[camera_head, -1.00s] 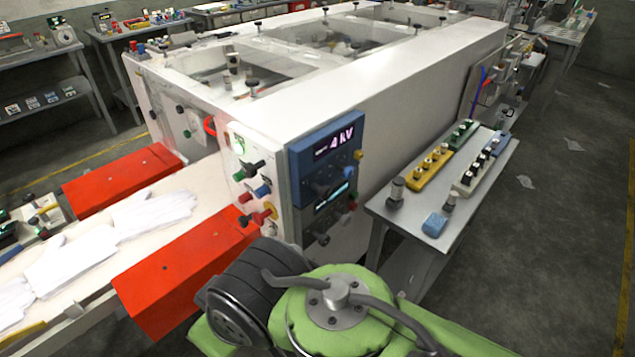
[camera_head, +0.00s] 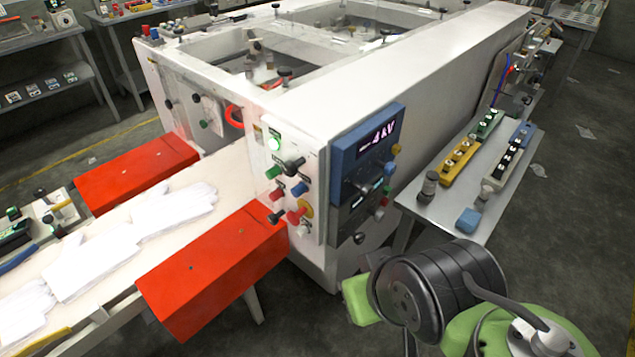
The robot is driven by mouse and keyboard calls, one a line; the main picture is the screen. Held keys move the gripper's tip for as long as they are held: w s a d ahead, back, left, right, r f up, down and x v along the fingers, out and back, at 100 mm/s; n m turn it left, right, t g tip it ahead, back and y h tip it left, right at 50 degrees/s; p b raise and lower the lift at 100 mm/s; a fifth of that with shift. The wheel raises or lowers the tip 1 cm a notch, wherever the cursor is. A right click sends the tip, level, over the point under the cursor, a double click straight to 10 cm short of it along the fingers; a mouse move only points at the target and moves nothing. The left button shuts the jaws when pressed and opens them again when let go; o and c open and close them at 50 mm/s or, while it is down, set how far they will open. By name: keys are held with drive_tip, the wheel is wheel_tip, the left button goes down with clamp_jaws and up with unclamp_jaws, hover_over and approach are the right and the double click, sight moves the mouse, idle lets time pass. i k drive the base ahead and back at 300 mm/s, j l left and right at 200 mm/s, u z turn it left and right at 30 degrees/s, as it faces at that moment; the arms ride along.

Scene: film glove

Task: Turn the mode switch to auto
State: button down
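The control panel (camera_head: 268,165) is on the near corner of the big white machine. It carries a lit green button (camera_head: 274,143), a black knob (camera_head: 294,165), and red, blue and green knobs below. Beside it, a blue display unit (camera_head: 350,140) reads "4 kV" and has a dark knob (camera_head: 361,186) on its face. I cannot read the labels, so I cannot tell which knob is the mode switch or where it points. My arm's green and black links show at the lower right, apart from the panel. My gripper is not in view.
Red guards (camera_head: 215,268) flank the white conveyor (camera_head: 120,270) with white gloves (camera_head: 165,212) on it. A grey side table (camera_head: 440,200) at right holds yellow and white switch blocks and a blue block (camera_head: 468,220).

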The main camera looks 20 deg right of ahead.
sight(288, 168)
drive_tip(key=i+j+u, duration=0.1)
drive_tip(key=j+u, duration=0.3)
drive_tip(key=i+j+u, duration=0.15)
drive_tip(key=j+u, duration=0.15)
drive_tip(key=u, duration=0.15)
drive_tip(key=i+j+u, duration=0.2)
drive_tip(key=u, duration=0.2)
drive_tip(key=j, duration=0.1)
